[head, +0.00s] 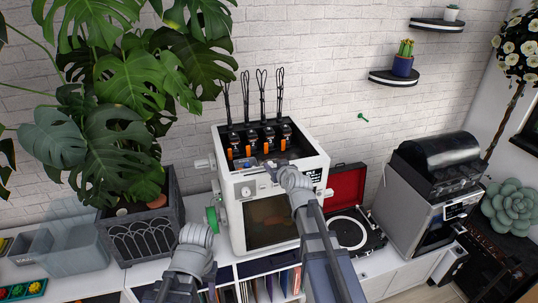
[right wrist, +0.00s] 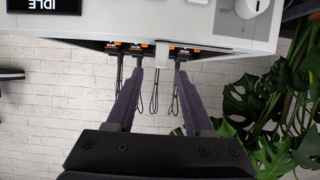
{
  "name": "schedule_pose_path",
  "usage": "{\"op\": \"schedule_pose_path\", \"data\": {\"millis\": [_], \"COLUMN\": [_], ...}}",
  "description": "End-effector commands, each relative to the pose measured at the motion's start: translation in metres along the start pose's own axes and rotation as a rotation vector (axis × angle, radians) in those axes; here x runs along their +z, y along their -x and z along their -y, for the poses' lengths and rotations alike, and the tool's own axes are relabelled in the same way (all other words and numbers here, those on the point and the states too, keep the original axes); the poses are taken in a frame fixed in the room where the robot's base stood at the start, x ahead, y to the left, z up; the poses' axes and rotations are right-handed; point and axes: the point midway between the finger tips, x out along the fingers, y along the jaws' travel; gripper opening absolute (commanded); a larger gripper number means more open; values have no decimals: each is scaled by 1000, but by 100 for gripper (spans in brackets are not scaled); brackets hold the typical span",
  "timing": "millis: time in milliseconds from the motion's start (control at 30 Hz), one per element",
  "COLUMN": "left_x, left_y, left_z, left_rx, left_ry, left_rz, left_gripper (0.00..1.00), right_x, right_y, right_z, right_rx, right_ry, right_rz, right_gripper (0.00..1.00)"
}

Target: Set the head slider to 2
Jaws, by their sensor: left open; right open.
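The white printer (head: 285,197) stands on the cabinet, with several orange-marked tool heads (head: 268,140) and upright cable loops at its open top. In the right wrist view its front panel (right wrist: 200,20) appears upside down, with a dark display reading IDLE (right wrist: 38,6). A white tab (right wrist: 162,55), which looks like the head slider, juts from the panel's edge between my right fingertips. My right gripper (right wrist: 159,74) is open around it, with gaps on both sides. I cannot read its position. My left gripper (head: 196,234) is low in front, left of the printer, its fingers hard to make out.
A white knob (right wrist: 250,8) is on the panel near the tab. A large potted plant (head: 110,130) stands left of the printer. A red-lidded record player (head: 350,215) and a grey machine (head: 425,195) stand to the right. Clear bins (head: 75,245) are at the left.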

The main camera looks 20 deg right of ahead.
Motion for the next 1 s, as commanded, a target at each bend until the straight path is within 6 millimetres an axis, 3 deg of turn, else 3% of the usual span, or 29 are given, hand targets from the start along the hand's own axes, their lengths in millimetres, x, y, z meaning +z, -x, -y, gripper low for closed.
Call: {"op": "schedule_pose_path", "data": {"millis": [267, 633, 967, 1000], "left_x": [-1, -2, -2, -2], "left_y": [-9, -30, -30, -30], "left_z": [-1, -3, -3, -3], "left_rx": [0, 0, 0, 0], "left_ry": [1, 3, 3, 3], "left_rz": [0, -1, -2, -2], "left_gripper": [50, 50, 50, 50], "right_x": [2, 2, 1, 1], "right_y": [-20, -74, -78, -78], "right_z": [0, 1, 1, 1], "right_rx": [-1, -2, -1, -1], "right_ry": [1, 1, 0, 0], "right_rz": [2, 3, 3, 3], "right_gripper": [52, 52, 52, 49]}}
